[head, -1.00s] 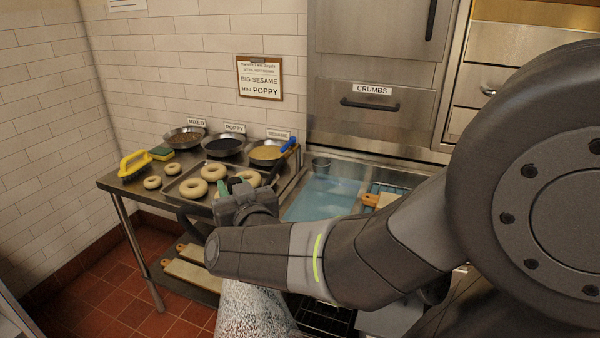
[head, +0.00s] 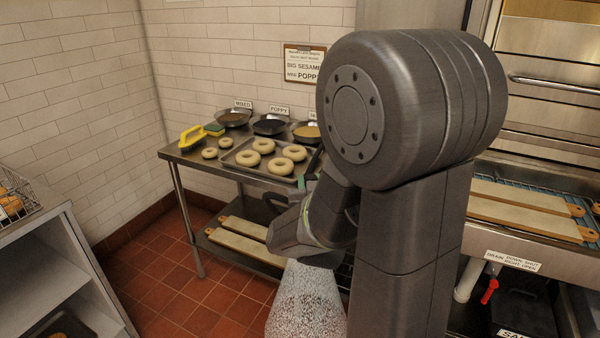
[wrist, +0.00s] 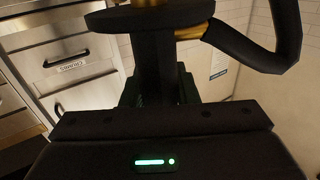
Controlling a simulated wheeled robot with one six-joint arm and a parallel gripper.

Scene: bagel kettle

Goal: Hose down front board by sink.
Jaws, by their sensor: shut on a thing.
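Two pale boards lie side by side on a blue rack at the right of the head view; the front board (head: 520,217) is nearer the counter edge, the back board (head: 525,194) behind it. My gripper (head: 305,183) is well left of them, partly hidden by my arm. In the wrist view my gripper (wrist: 155,92) is shut on a dark sprayer (wrist: 150,45) with a disc-like top, brass parts and a curved black tube (wrist: 280,50). A pale speckled shape (head: 305,302) widens below my gripper; I cannot tell if it is spray. My arm hides the sink basin.
A steel table (head: 175,153) at left holds a bagel tray (head: 228,159), several topping bowls and a yellow brush (head: 191,136). Two more boards (head: 240,247) lie on its lower shelf. A white shelf unit (head: 60,260) stands at left. A red drain valve (head: 489,291) sits below the right counter.

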